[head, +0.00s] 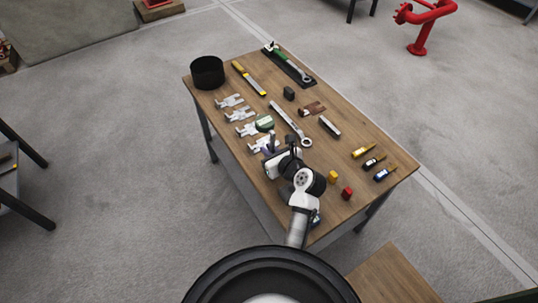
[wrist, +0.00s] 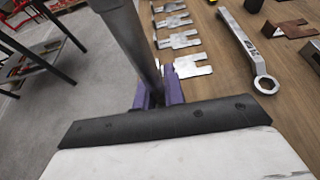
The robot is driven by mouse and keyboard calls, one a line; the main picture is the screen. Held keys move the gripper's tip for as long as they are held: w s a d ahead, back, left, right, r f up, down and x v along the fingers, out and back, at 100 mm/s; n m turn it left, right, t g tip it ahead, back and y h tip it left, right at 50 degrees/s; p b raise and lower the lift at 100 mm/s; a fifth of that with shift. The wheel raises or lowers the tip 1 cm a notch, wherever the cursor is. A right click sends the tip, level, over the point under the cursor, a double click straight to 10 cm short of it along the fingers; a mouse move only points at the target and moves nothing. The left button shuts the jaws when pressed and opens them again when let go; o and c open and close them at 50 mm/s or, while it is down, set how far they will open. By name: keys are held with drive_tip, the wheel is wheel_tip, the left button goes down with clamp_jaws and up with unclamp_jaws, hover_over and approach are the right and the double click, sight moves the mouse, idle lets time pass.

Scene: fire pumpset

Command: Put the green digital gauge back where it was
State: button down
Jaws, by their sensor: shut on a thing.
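The green digital gauge (head: 265,122) shows in the head view at the table's left side, just beyond my gripper (head: 268,146). My gripper has purple fingers and is shut. In the wrist view the purple fingers (wrist: 158,96) close around the lower end of a grey metal bar (wrist: 128,35), which seems to be the gauge's stem. The bar runs up out of that picture. The gauge's green body is not seen in the wrist view. I cannot tell how high the gauge is above the table.
Slotted silver plates (head: 240,115) lie in a row along the table's (head: 345,175) left edge. A large wrench (head: 290,123) lies right of them. A black pot (head: 207,72) stands at the far left corner. Screwdrivers (head: 374,162) and small yellow (head: 333,176) and red (head: 347,193) pieces lie at right.

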drive_tip(key=shift+f, duration=1.3)
drive_tip(key=shift+f, duration=0.1)
drive_tip(key=c, duration=1.5)
unclamp_jaws()
drive_tip(key=b+v, duration=0.1)
drive_tip(key=v, duration=1.1)
